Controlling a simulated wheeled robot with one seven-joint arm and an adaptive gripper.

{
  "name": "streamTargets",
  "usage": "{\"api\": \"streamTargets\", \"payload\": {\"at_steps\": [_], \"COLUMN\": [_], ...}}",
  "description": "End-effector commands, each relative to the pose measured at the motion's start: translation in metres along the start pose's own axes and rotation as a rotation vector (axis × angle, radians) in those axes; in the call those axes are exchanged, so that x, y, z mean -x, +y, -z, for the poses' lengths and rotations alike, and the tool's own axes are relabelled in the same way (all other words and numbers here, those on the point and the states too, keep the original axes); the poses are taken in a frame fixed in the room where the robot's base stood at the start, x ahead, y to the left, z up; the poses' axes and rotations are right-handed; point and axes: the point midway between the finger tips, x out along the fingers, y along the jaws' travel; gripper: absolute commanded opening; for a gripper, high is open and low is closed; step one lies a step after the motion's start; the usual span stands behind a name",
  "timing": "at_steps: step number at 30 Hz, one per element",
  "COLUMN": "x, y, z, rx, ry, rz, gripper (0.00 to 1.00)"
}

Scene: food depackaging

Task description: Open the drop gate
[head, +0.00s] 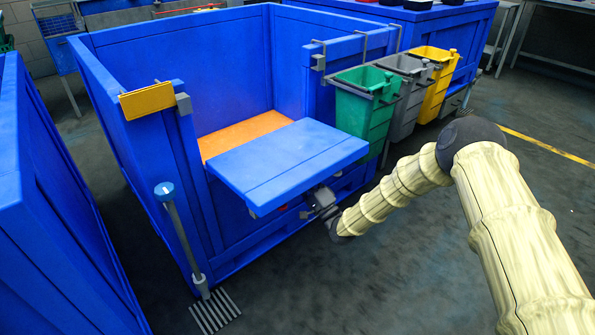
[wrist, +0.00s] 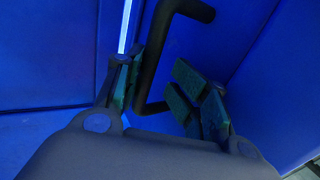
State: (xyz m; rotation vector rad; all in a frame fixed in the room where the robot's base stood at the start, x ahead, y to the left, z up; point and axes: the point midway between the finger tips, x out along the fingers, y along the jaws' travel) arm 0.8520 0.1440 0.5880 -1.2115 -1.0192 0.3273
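The drop gate (head: 290,158) is a blue panel at the front opening of the large blue bin (head: 185,55). In the head view it lies folded outward, close to level, jutting from the bin's front. My gripper (head: 325,203) is low beside the gate's outer right corner, partly hidden. In the wrist view my gripper (wrist: 160,88) is open, with green-padded fingers apart. A dark bent handle (wrist: 152,60) on a blue surface runs between the fingers, and I see a gap on its right side. Whether the left finger touches it I cannot tell.
An orange floor (head: 240,135) shows inside the bin. Green (head: 365,108), grey (head: 408,75) and yellow (head: 438,75) small bins hang at its right. A blue-capped post (head: 180,232) stands at front left. Another blue bin (head: 45,235) is at far left. Floor at right is clear.

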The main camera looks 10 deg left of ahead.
Motion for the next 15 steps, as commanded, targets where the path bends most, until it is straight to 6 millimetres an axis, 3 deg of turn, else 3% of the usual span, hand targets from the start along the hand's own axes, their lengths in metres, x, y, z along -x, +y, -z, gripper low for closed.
{"api": "streamTargets", "payload": {"at_steps": [6,15], "x": [0.042,0.089], "y": [-0.001,0.001], "z": [0.003,0.001], "rx": [-0.001,-0.002], "ry": [0.005,0.003], "rz": [-0.002,-0.003], "gripper": [0.35,0.35]}}
